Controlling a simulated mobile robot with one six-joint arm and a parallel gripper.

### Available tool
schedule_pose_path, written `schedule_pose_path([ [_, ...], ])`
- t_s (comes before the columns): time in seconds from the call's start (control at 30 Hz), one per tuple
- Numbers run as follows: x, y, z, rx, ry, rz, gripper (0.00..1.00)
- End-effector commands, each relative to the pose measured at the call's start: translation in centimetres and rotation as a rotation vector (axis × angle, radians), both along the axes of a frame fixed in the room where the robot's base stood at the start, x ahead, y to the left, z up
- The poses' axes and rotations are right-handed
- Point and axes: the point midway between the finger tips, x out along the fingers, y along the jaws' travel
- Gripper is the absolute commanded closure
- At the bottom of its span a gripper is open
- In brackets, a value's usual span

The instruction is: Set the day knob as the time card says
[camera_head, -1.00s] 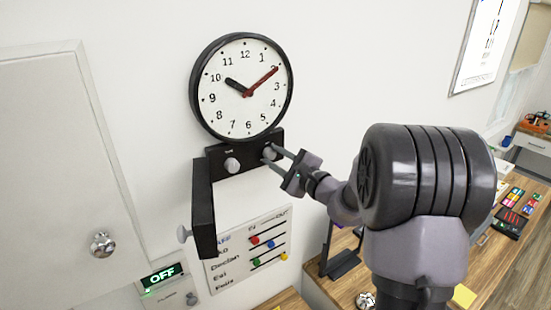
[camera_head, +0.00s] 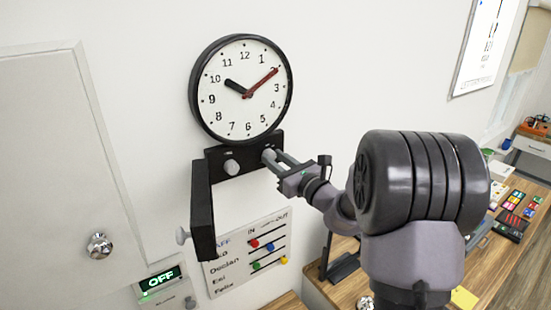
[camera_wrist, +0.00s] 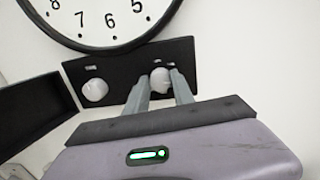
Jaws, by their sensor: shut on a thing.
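A round wall clock (camera_head: 241,88) has a short black hand near 10 and a red hand near 2. A black panel (camera_head: 214,158) below it carries a left grey knob (camera_head: 231,167) and a right knob (camera_head: 268,155). A third knob (camera_head: 182,237) sticks out from the black box (camera_head: 203,212) at lower left. The small labels are unreadable, so I cannot tell which is the day knob. My gripper (camera_wrist: 161,88) is shut on the right knob, one finger on each side; the knob also shows in the wrist view (camera_wrist: 160,76). I cannot identify a time card.
An IN/OUT board (camera_head: 247,254) with coloured beads hangs below the panel. An OFF display (camera_head: 160,279) is at lower left, beside a white door (camera_head: 60,150) with a round doorknob (camera_head: 99,245). A wooden desk (camera_head: 345,291) stands at lower right.

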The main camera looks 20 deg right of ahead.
Motion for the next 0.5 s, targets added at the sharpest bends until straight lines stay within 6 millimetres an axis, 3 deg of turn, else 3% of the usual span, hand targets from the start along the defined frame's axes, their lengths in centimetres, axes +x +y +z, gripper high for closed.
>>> schedule_pose_path([
  [0.5, 0.01, 0.03, 0.10, 0.430, 0.085, 0.000, 1.00],
])
